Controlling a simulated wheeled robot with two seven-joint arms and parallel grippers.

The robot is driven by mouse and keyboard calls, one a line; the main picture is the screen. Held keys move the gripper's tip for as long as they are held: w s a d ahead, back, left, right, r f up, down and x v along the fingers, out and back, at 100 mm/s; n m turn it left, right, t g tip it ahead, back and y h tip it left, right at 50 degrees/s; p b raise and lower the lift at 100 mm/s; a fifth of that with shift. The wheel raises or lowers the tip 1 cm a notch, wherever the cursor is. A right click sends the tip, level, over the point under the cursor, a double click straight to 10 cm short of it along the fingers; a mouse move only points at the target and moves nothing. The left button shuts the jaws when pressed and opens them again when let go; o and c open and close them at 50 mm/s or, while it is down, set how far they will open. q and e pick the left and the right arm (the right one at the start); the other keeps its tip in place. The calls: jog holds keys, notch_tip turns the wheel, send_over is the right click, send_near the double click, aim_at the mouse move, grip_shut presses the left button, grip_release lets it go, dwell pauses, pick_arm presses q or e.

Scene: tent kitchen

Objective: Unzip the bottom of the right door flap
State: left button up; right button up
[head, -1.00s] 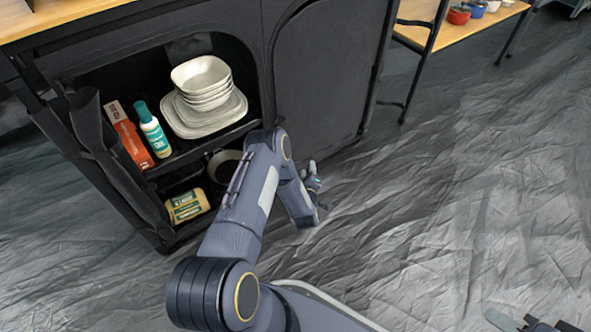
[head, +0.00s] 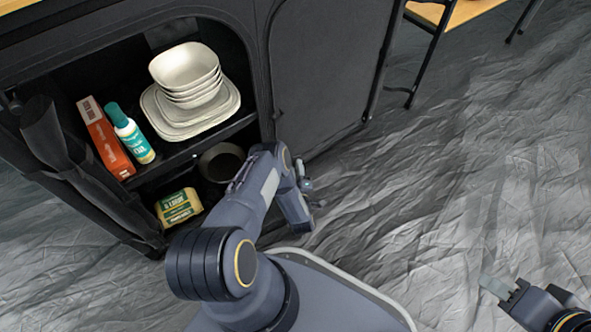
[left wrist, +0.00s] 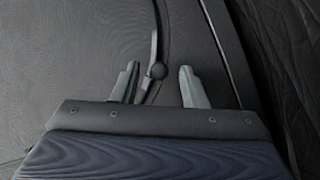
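The right door flap (head: 325,75) is a dark fabric panel covering the right side of the cabinet front and looks closed. My left gripper (head: 309,192) is low by the flap's bottom, partly hidden by my own arm. My right gripper (head: 502,290) is at the lower right, away from the cabinet.
The left compartment is open, its flap (head: 70,150) rolled aside. It holds stacked white bowls (head: 185,68) on plates, a red box (head: 108,140), a teal-labelled bottle (head: 130,135), a yellow package (head: 180,206) and a dark pot (head: 222,163). A table leg (head: 420,55) stands right.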

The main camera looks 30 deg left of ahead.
pick_arm(q)
jog(key=shift+w+a, duration=0.3)
jog(key=shift+w, duration=0.1)
grip_shut()
